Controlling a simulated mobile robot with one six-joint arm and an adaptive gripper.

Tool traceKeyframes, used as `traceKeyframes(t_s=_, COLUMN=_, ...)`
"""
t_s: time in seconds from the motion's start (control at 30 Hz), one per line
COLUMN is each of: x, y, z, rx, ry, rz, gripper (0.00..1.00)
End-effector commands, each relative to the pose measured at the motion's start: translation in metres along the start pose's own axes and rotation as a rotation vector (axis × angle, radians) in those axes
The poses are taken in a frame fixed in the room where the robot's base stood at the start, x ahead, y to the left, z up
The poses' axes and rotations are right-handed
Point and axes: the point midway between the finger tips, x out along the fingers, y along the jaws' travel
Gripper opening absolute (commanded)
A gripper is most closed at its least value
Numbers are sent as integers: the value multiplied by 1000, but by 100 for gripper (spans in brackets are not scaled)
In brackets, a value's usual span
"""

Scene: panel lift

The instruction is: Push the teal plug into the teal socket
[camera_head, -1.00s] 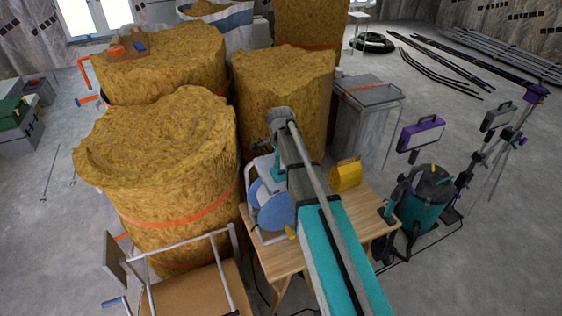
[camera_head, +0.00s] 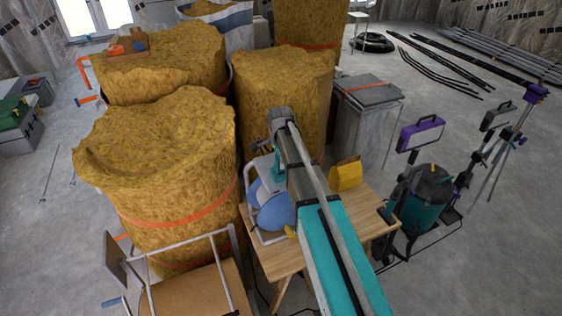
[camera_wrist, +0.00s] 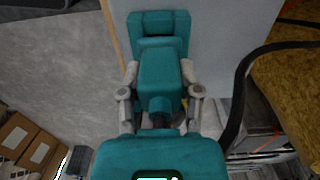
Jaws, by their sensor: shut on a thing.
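The teal plug (camera_wrist: 164,84) is a block in the middle of the wrist view. My gripper (camera_wrist: 159,72) has its two grey fingers closed on the plug's left and right sides. A wider teal block (camera_wrist: 158,20), which looks like the socket, is directly beyond the plug's far end, in line with it. The two appear to meet or nearly meet; I cannot tell how deep the plug is. In the head view my arm hides the plug, and a small teal part (camera_head: 277,170) shows beside the arm above the wooden table (camera_head: 275,262).
A blue and white machine (camera_head: 274,212) and a yellow object (camera_head: 346,174) are on the table by my arm. Big straw-coloured bales (camera_head: 155,165) crowd the left and back. A teal and black vacuum (camera_head: 425,205) stands right. A black cable (camera_wrist: 240,95) curves beside the plug.

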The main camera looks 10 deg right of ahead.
Motion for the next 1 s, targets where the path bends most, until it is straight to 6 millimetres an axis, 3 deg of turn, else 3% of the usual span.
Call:
traceKeyframes(t_s=0.9, x=11, y=0, z=0, rx=0, ry=0, rz=0, gripper=3)
traceKeyframes(t_s=0.93, x=10, y=0, z=0, rx=0, ry=0, rz=0, gripper=52)
traceKeyframes(t_s=1.0, x=10, y=0, z=0, rx=0, ry=0, rz=0, gripper=64)
